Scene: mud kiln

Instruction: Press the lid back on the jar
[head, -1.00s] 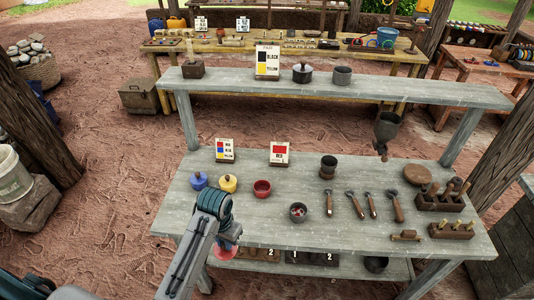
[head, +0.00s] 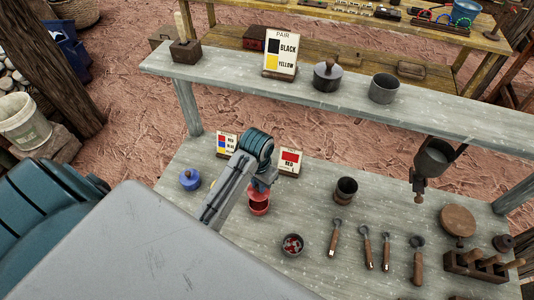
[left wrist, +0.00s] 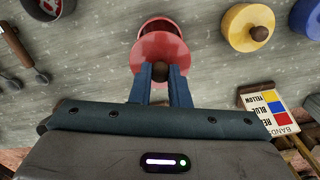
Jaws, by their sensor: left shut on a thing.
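A red jar (head: 260,209) stands on the grey table, its dark opening partly showing. My left gripper (head: 262,183) is shut on the brown knob of a red lid (head: 261,194). The lid is held just above the jar and overlaps part of its mouth. In the left wrist view the fingers (left wrist: 160,72) pinch the knob, and the lid (left wrist: 148,52) is offset from the red jar (left wrist: 155,24), whose rim shows beyond it. I cannot tell whether lid and jar touch. My right gripper is not in view.
A blue lidded jar (head: 189,180) stands to the left; a yellow one (left wrist: 240,30) shows in the left wrist view. A cup with red bits (head: 292,245), a dark cup (head: 345,190) and several tools (head: 366,245) lie to the right. Small sign cards (head: 290,161) stand behind.

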